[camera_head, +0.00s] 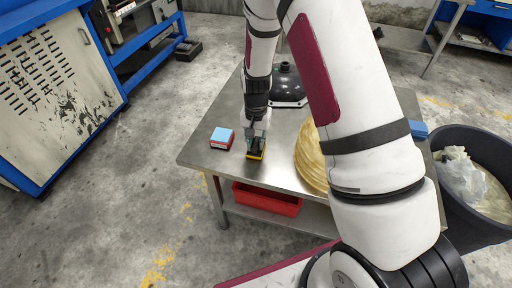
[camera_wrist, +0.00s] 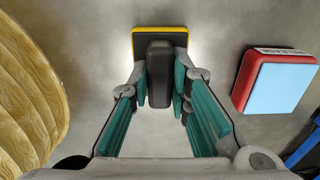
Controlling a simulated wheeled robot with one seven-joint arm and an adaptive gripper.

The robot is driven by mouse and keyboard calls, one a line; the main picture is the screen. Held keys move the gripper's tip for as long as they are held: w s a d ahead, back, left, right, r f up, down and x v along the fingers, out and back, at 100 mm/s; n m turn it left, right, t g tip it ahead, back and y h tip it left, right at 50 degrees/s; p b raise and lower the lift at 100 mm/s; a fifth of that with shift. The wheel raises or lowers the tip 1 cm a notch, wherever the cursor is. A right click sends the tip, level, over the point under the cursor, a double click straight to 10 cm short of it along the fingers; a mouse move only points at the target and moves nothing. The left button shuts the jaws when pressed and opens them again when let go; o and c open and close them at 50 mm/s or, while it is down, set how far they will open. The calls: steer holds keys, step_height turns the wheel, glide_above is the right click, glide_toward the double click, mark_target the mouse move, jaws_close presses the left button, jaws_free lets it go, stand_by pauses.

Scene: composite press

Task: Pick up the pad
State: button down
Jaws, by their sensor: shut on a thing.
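The pad (camera_head: 256,154) has a yellow-edged, dark base and an upright black grip. It is near the front left part of the steel table; I cannot tell whether it touches the top. In the wrist view the pad (camera_wrist: 160,30) is at the top centre, with its black grip pointing toward the camera. My gripper (camera_head: 257,140) is over it, pointing down. In the wrist view the teal-lined fingers of my gripper (camera_wrist: 160,75) are closed on both sides of the black grip. The underside of the pad is hidden.
A red block with a light blue top (camera_head: 222,137) lies just left of the pad. A black domed object (camera_head: 287,85) stands at the back of the table (camera_head: 205,158). A ribbed yellowish disc (camera_head: 309,160) is to the right, partly behind my arm. A dark bin (camera_head: 485,145) stands at right.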

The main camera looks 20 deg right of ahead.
mark_target(256, 142)
steer(key=shift+r, duration=0.15)
steer(key=shift+r, duration=0.6)
step_height(256, 142, up, 2)
steer(key=shift+r, duration=0.25)
steer(key=s, duration=0.5)
steer(key=s+d, duration=0.1)
steer(key=s, duration=0.4)
steer(key=s+d+r+p, duration=0.1)
steer(key=s, duration=0.5)
steer(key=shift+d, duration=0.25)
steer(key=c, duration=2)
jaws_free()
steer(key=shift+w, duration=0.1)
steer(key=shift+c, duration=0.2)
jaws_close()
